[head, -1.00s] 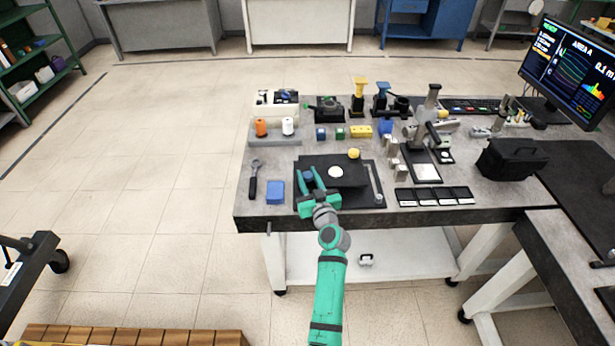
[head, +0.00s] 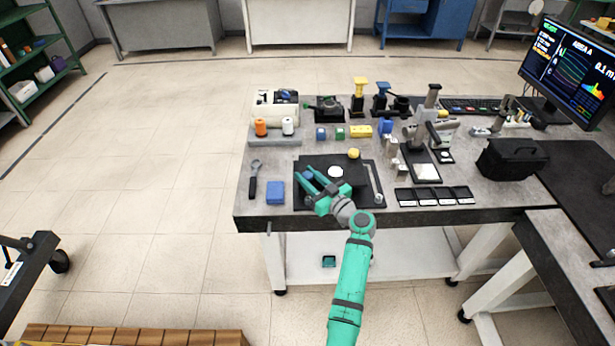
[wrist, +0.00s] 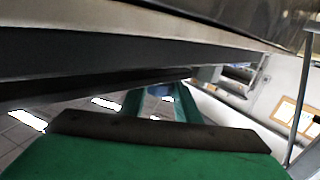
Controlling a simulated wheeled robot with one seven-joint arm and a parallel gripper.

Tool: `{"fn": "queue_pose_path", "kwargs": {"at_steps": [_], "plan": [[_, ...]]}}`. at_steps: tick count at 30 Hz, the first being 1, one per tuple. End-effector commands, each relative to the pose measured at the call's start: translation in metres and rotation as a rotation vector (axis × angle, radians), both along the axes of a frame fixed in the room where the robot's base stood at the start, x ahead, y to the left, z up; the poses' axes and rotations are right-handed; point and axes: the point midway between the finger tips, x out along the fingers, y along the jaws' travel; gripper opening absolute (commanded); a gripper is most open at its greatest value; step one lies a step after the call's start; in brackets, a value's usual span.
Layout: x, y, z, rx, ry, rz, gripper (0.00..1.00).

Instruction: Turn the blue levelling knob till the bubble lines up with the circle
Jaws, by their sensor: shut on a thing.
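A dark levelling plate (head: 340,187) lies near the front edge of the grey table, with a round white spot (head: 336,171) in its middle. I cannot make out a bubble or its circle at this size. The blue levelling knob (head: 307,174) is at the plate's left side and is partly hidden by my fingers. My green gripper (head: 305,175) reaches in from the front right, its two fingers shut on the blue knob. In the wrist view the fingers (wrist: 155,100) stretch ahead with a bit of blue between their ends. A yellow knob (head: 354,153) is at the plate's back edge.
A blue block (head: 275,192) and a wrench (head: 254,179) lie left of the plate. A microscope-like stand (head: 424,150) and several black-framed tiles (head: 434,196) are to the right. Small coloured blocks (head: 340,133) and spools (head: 261,127) stand behind.

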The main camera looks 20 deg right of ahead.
Motion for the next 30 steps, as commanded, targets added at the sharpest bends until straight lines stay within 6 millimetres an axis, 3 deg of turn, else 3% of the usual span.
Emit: {"fn": "queue_pose_path", "kwargs": {"at_steps": [8,9,11,22,30], "plan": [[0.000,-0.001,0.001,0.000,-0.001,-0.001,0.07],[0.000,-0.001,0.001,0.000,-0.001,-0.002,0.36],[0.000,-0.001,0.001,0.000,-0.001,-0.002,0.48],[-0.004,-0.002,0.000,0.001,0.000,-0.002,0.48],[-0.043,-0.017,0.000,0.000,0.000,-0.004,0.48]]}}
